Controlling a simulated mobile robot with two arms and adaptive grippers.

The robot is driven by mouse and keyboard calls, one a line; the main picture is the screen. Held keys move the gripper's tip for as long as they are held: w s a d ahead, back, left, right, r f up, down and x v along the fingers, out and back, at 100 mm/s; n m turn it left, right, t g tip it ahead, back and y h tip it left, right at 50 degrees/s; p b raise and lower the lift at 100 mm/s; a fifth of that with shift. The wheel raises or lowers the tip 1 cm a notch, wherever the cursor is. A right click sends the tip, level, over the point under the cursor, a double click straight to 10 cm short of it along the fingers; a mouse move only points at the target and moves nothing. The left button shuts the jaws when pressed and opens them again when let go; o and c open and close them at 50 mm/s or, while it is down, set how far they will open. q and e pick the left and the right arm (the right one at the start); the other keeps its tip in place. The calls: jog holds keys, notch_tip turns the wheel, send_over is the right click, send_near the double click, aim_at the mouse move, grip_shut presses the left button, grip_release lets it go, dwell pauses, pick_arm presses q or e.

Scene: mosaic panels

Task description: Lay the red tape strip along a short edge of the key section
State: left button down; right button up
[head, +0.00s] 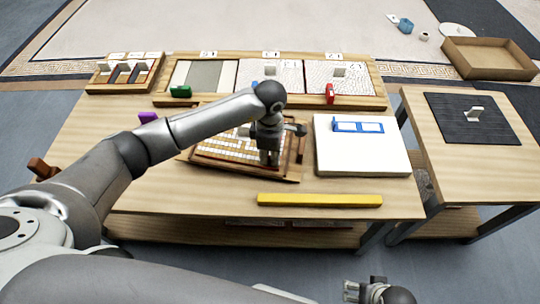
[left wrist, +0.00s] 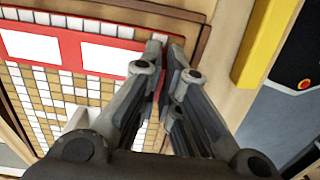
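The key section (head: 222,147), a board of white and tan tiles, appears to be the one in the wooden tray (head: 299,160) at mid-table. In the left wrist view a red strip (left wrist: 68,50) with white windows lies along one edge of the tiled surface (left wrist: 60,105). My left gripper (head: 269,162) points down at the tray's right part. Its fingertips (left wrist: 167,45) are close together over the strip's right end and hide it; no grip on it is clear. My right gripper (head: 360,290) is at the bottom edge, partly cut off; its opening is unclear.
A yellow bar (head: 320,200) lies near the front edge. A white board (head: 360,160) with a blue two-window frame (head: 358,127) is to the right. A long panel tray (head: 275,102) lines the back. A side table (head: 450,155) carries a black mat (head: 455,125).

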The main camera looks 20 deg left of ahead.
dwell(0.3)
pick_arm(q)
jog(key=c, duration=1.6)
grip_release()
jog(key=shift+c, duration=0.2)
pick_arm(e)
jog(key=shift+r, duration=0.2)
pick_arm(q)
jog(key=shift+r, duration=0.1)
pick_arm(e)
jog(key=shift+r, duration=0.1)
pick_arm(q)
notch_tip(320, 180, up, 12)
jog(key=p, duration=0.1)
pick_arm(e)
jog(key=f, duration=0.1)
jog(key=s+f, duration=0.1)
jog(key=f, duration=0.3)
jog(key=shift+s+d+f, duration=0.1)
jog(key=shift+s, duration=0.15)
